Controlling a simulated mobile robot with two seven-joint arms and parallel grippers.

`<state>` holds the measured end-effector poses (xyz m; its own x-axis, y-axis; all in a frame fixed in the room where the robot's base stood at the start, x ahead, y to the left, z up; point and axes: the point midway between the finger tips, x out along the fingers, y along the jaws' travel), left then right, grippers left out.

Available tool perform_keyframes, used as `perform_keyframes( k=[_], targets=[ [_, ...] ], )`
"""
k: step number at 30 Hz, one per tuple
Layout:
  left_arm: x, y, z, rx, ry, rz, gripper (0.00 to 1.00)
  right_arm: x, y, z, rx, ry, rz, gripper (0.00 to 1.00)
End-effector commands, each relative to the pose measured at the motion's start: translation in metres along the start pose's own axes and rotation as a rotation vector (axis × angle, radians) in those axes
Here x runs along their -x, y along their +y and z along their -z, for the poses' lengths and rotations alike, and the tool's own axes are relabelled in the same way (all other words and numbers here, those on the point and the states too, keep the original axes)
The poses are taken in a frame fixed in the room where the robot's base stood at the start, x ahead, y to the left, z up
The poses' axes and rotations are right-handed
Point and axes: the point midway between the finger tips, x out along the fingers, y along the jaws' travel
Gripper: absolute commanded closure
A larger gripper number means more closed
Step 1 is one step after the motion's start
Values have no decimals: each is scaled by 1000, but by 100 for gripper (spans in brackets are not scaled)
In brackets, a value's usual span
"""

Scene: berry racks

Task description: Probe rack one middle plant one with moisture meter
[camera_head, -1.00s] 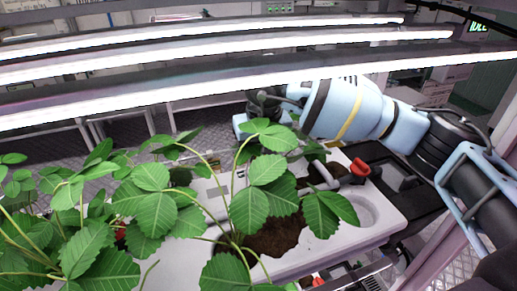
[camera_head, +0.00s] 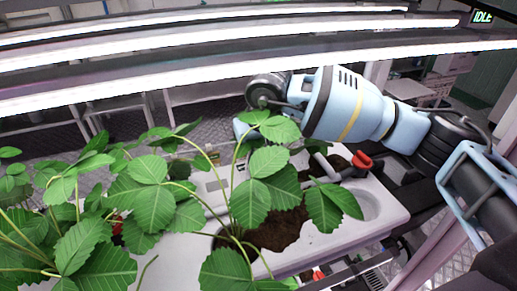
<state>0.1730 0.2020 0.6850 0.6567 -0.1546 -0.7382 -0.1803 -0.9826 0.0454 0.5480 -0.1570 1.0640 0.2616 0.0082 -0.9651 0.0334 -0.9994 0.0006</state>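A strawberry plant (camera_head: 251,200) with broad green leaves grows from dark soil (camera_head: 275,233) in a white planter (camera_head: 345,240). My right arm comes in from the right and reaches behind this plant. A pale blue part at its end (camera_head: 242,130) shows beside the upper leaves. The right gripper's fingers are hidden by leaves, so I cannot see whether they hold anything. No moisture meter can be made out for sure. A grey tool with a red end (camera_head: 362,161) rests at the planter's back right, near a second soil patch (camera_head: 335,163). My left gripper is out of view.
More leafy plants (camera_head: 85,245) crowd the left front. Bright light bars (camera_head: 200,85) cross the top, close above my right arm. An empty round hollow (camera_head: 368,203) is in the planter's right part. Metal floor shows behind the planter.

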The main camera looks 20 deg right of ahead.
Motion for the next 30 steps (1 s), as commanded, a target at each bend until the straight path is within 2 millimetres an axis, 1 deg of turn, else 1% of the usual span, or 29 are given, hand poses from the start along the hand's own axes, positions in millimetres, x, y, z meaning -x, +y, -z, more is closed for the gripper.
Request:
perform_keyframes(
  k=[5,6,11,16,17,18,21,30],
  targets=[
    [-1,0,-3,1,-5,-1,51,-5,0,-1,0,-1,0,100],
    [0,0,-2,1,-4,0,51,-4,0,-1,0,0,0,64],
    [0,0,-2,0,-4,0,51,-4,0,-1,0,0,0,44],
    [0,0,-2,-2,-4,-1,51,-4,0,-1,0,0,0,44],
    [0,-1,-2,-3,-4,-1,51,-4,0,-1,0,-1,0,43],
    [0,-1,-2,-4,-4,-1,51,-4,0,-1,0,-1,0,38],
    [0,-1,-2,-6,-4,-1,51,-4,0,-1,0,-1,-1,26],
    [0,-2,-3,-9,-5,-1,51,-5,1,-2,-1,-3,-2,26]
  ],
)
